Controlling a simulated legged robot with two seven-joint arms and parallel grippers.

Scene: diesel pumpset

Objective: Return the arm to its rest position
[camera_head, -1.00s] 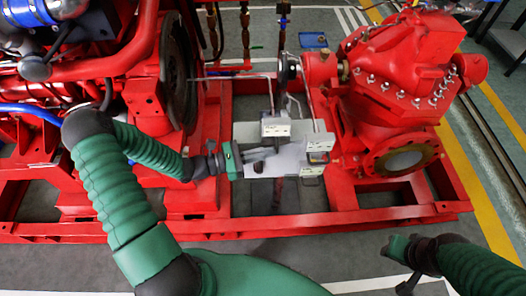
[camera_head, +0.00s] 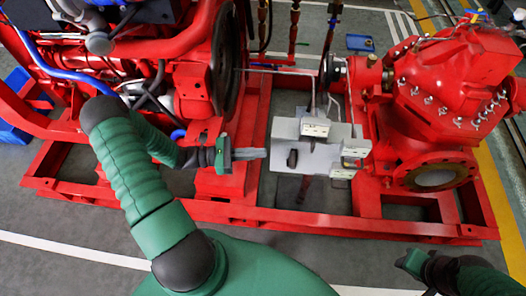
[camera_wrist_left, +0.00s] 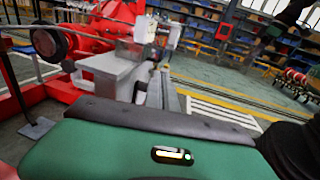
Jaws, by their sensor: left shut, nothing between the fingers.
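My left gripper (camera_head: 248,154) shows in the head view, its grey fingers shut and pointing right. Its fingertips are close to the left edge of a grey box-like panel (camera_head: 322,157) between the engine and the pump, with nothing held. In the left wrist view the gripper's green body fills the bottom, and the fingers (camera_wrist_left: 163,90) show beyond it in front of the grey panel (camera_wrist_left: 115,70). My right arm shows at the bottom right of the head view; its gripper (camera_head: 405,262) is only partly visible there, and its jaw state is unclear.
The red engine (camera_head: 150,45) stands left and the red pump (camera_head: 455,85) right, both on a red base frame (camera_head: 270,215). A thin pipe and small white boxes (camera_head: 316,128) sit at the panel. Grey floor in front is clear. Blue-bin shelves (camera_wrist_left: 220,30) stand far behind.

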